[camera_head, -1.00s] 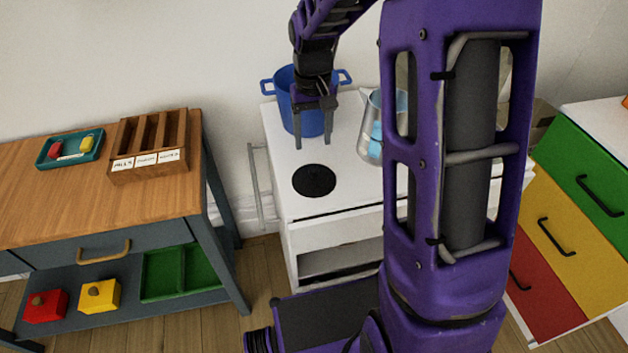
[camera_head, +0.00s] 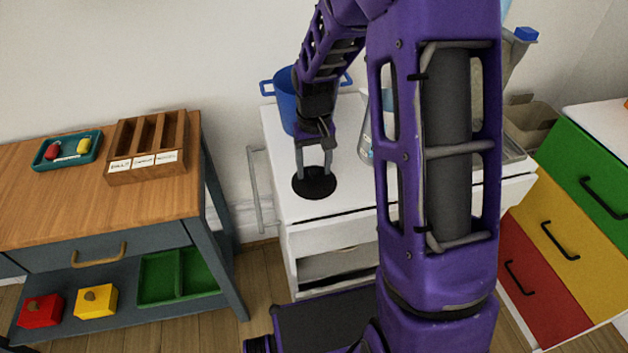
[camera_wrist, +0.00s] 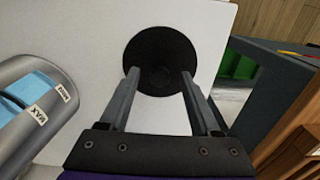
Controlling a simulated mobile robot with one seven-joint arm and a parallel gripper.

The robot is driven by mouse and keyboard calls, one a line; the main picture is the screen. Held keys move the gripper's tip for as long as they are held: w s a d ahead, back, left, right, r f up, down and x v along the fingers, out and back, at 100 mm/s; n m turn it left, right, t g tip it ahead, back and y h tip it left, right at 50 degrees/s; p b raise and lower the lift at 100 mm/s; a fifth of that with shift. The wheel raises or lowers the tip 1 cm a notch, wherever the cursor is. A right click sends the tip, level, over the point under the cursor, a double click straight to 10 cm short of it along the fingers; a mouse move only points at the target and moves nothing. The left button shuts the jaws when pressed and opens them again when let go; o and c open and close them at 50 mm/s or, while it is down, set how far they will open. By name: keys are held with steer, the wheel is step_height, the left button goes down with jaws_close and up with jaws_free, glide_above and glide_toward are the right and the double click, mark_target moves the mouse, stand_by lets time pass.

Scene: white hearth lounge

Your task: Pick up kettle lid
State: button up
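A flat black disc with a small raised centre, which looks like the kettle lid (camera_head: 314,186), lies on the white stove top. In the wrist view the disc (camera_wrist: 150,50) is beyond my fingertips, its raised centre between them. My gripper (camera_head: 314,168) is open and empty, pointing down above the disc; it also shows in the wrist view (camera_wrist: 160,74). I cannot tell how far above the disc the fingertips are. The clear kettle (camera_head: 366,145) with blue contents stands to the right, partly hidden by my arm. In the wrist view the kettle (camera_wrist: 40,105) lies at the left.
A blue pot (camera_head: 285,100) stands behind my gripper on the white stove (camera_head: 285,193). At left is a wooden-topped bench (camera_head: 50,205) with a sorting box (camera_head: 150,178) and teal tray (camera_head: 42,163). A coloured drawer unit (camera_head: 560,235) stands at right.

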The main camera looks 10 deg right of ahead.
jaws_close()
